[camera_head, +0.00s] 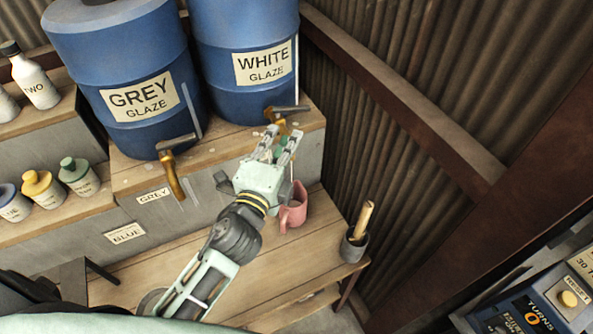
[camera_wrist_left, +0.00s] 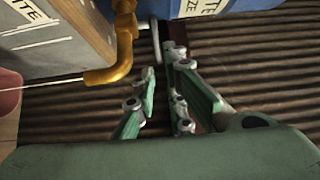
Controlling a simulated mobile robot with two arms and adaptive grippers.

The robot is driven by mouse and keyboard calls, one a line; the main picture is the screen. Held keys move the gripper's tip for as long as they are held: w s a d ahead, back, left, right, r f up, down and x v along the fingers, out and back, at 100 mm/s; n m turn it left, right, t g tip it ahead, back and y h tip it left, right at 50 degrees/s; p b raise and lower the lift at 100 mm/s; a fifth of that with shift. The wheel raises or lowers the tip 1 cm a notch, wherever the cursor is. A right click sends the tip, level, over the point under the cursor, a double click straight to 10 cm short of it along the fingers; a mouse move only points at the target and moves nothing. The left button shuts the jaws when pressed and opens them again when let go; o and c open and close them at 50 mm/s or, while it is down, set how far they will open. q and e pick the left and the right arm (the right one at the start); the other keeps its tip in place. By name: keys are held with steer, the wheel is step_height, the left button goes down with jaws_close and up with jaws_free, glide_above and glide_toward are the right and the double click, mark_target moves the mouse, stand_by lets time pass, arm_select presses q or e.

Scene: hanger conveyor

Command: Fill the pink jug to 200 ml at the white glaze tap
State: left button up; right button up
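The white glaze drum (camera_head: 247,40) is a blue barrel on a wooden ledge. Its brass tap (camera_head: 281,124) has a grey lever (camera_head: 291,109); the bent spout (camera_wrist_left: 113,66) shows in the left wrist view. A thin pale stream (camera_wrist_left: 42,82) runs from the spout toward a pink edge (camera_wrist_left: 8,97), apparently the jug. The pink jug (camera_head: 293,211) stands on the lower bench under the tap, partly hidden by my arm; its fill level cannot be read. My left gripper (camera_head: 282,134) is open, fingers apart, close by the tap lever; contact is unclear. My right gripper is out of view.
The grey glaze drum (camera_head: 115,70) with its own tap (camera_head: 171,172) stands to the left. Glaze bottles (camera_head: 36,82) line the left shelves. A grey pot (camera_head: 353,245) with a wooden handle stands at the bench's right end. A counter panel (camera_head: 540,305) reads "TURNS 0".

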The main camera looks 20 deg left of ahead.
arm_select(q)
steer(key=h+b, duration=0.1)
steer(key=s+m+h+b, duration=0.1)
steer(key=b, duration=0.1)
steer(key=s+a+m+h+b, duration=0.1)
steer(key=b, duration=0.1)
steer(key=shift+s+a+f+h, duration=0.1)
steer(key=shift+f+h, duration=0.15)
steer(key=shift+h, duration=0.05)
jaws_close()
steer(key=w+d+m+g+h+p, duration=0.1)
steer(key=w+d+m+h, duration=0.1)
steer(key=w, duration=0.7)
steer(key=shift+d+f+g+h, duration=0.15)
steer(key=shift+d+g+h, duration=0.3)
steer(key=shift+d, duration=0.65)
steer(key=shift+w+d+n+t+y, duration=0.2)
steer(key=shift+w+n+t+y, duration=0.2)
steer(key=shift+w+n+y, duration=0.55)
steer(key=shift+w+d+n+t+y, duration=0.2)
steer(key=shift+w+n+t+y, duration=0.3)
steer(key=shift+y, duration=0.7)
steer(key=shift+w, duration=0.1)
